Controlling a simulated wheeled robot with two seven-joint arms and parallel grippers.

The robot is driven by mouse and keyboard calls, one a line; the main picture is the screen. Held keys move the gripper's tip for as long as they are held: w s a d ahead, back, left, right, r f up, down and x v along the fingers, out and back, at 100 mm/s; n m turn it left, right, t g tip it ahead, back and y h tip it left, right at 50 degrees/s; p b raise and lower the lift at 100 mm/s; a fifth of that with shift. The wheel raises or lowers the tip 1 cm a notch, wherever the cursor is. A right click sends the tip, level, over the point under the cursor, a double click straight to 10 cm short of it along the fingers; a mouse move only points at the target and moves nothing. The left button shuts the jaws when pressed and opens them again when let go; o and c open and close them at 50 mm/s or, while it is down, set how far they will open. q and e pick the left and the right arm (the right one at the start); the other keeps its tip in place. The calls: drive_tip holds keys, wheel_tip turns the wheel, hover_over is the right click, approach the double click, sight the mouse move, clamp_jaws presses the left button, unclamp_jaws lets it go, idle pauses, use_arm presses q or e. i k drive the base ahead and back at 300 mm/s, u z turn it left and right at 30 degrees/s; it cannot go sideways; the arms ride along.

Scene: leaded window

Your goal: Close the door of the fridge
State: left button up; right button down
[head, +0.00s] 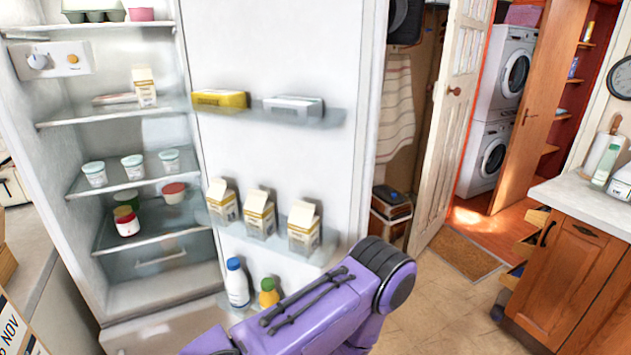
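The fridge (55,145) stands open at the left, its shelves holding cartons, cups and jars. Its white door (272,55) is swung wide open to the right of the cabinet, with its inner side facing me. The door racks hold a yellow pack, a white pack, cartons and bottles. My purple arm (320,310) crosses in front of the door's lower part and hides some of it. Neither gripper shows in the head view, and I cannot tell whether the arm touches the door.
A wooden cabinet with a pale counter (585,203) stands at the right. Behind the fridge door are an open white panelled door (440,130) and stacked washing machines (495,105). A doormat (465,254) lies on the tiled floor (440,305), which is clear between the door and the cabinet.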

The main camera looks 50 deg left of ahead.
sight(333, 53)
drive_tip(key=i, duration=3)
drive_tip(key=u, duration=4.2)
drive_tip(key=i, duration=1.05)
drive_tip(key=z, duration=0.05)
